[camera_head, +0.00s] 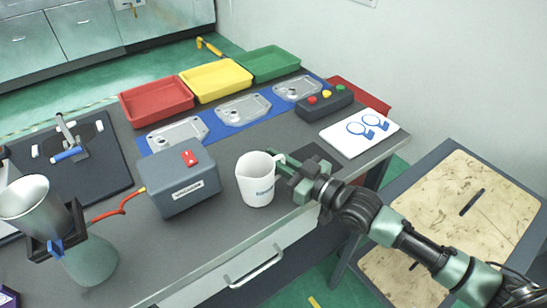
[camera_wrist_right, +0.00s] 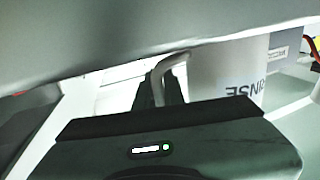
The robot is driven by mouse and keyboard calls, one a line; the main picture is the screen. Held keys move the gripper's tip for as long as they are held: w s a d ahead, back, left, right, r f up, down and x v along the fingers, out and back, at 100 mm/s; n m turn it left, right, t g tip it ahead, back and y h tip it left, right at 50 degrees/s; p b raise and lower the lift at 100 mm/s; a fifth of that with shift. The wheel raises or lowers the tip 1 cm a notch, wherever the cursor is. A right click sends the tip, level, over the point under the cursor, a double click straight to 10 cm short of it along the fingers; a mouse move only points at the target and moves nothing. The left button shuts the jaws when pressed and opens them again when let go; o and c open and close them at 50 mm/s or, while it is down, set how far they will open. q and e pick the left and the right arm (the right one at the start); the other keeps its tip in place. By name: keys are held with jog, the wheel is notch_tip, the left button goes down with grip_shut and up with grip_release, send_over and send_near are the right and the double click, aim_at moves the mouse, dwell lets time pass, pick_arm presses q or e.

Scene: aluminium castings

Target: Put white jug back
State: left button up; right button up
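The white jug (camera_head: 257,182) stands upright on the dark grey table, near its front edge, with printed lettering on its side. Its handle points right, toward my right gripper (camera_head: 284,170). The right gripper is at the handle, with its fingers partly hidden behind the jug and handle. In the right wrist view the jug (camera_wrist_right: 225,80) and its handle show close up, past the dark gripper body. I cannot tell whether the fingers are closed on the handle. My left gripper is not in view.
A grey box (camera_head: 180,188) with a red switch stands left of the jug. A white board (camera_head: 360,132) and a button box (camera_head: 322,103) lie behind. Red (camera_head: 157,112), yellow (camera_head: 215,91) and green (camera_head: 268,75) trays line the back.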

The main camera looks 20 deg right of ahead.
jog(key=o, duration=0.4)
jog(key=shift+c, duration=0.2)
jog(key=shift+r, duration=0.15)
jog(key=v, duration=1.2)
